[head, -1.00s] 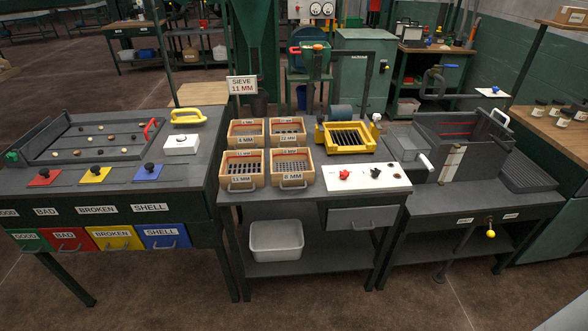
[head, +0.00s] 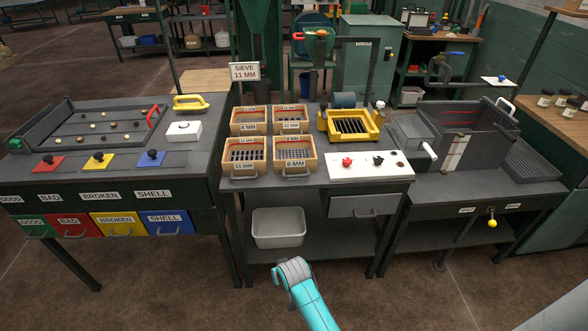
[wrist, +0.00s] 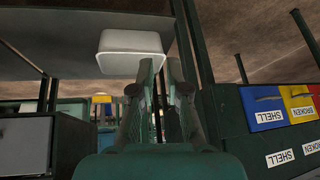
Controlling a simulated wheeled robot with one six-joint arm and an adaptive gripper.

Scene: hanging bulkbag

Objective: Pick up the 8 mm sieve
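Four wooden sieve boxes stand two by two on the middle bench in the head view. The front right box (head: 295,157) has a label that reads 6 or 8 MM. The back left box (head: 249,121) also has a small label that may read 8 MM, so I cannot tell for sure which is the 8 mm sieve. The front left box (head: 243,155) reads 11 MM. My gripper (wrist: 161,68) shows in the wrist view with its fingers apart and nothing between them. It is away from the sieves, low in front of the bench; the wrist picture looks upside down.
A white bin (head: 279,228) sits on the shelf under the bench. A yellow-framed unit (head: 350,126) and a white control panel (head: 371,165) stand right of the sieves. A "SIEVE 11 MM" sign (head: 245,71) stands behind them. The sorting table (head: 200,170) is at left.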

